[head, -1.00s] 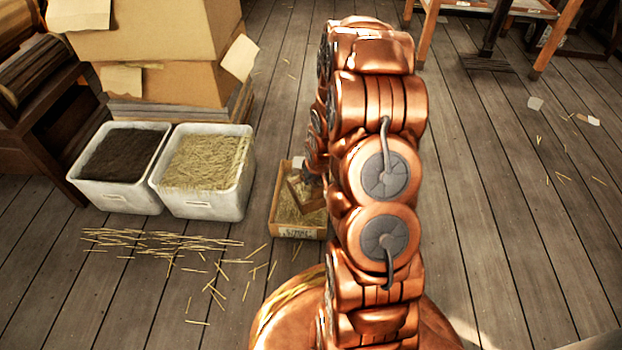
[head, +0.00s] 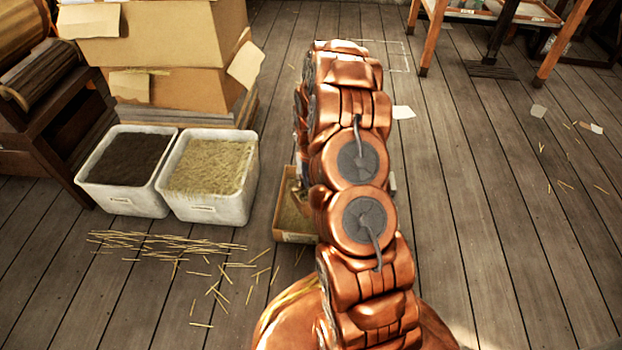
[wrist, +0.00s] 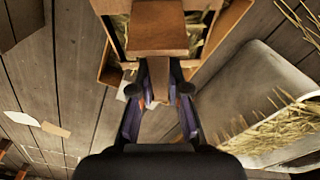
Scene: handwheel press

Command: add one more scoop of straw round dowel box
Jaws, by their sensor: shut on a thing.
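My gripper (wrist: 160,104) is shut on the wooden handle of a scoop (wrist: 148,36) in the wrist view. A small wooden box (head: 295,237) stands on the floor, partly hidden behind my arm in the head view, with straw-coloured fill inside. Its rim (wrist: 113,70) shows beyond the scoop in the wrist view, so the scoop is over or in it; I cannot tell the exact height. Straw shows beside the scoop, but I cannot tell if any lies in it. A white bin of straw (head: 204,208) stands left of the box in the head view. My gripper is hidden there.
A white bin of dark material (head: 120,200) stands left of the straw bin. Cardboard boxes (head: 165,40) are stacked behind. Loose straw stalks (head: 165,243) lie on the floor in front. A table (head: 497,12) stands at the back right. The floor at right is mostly clear.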

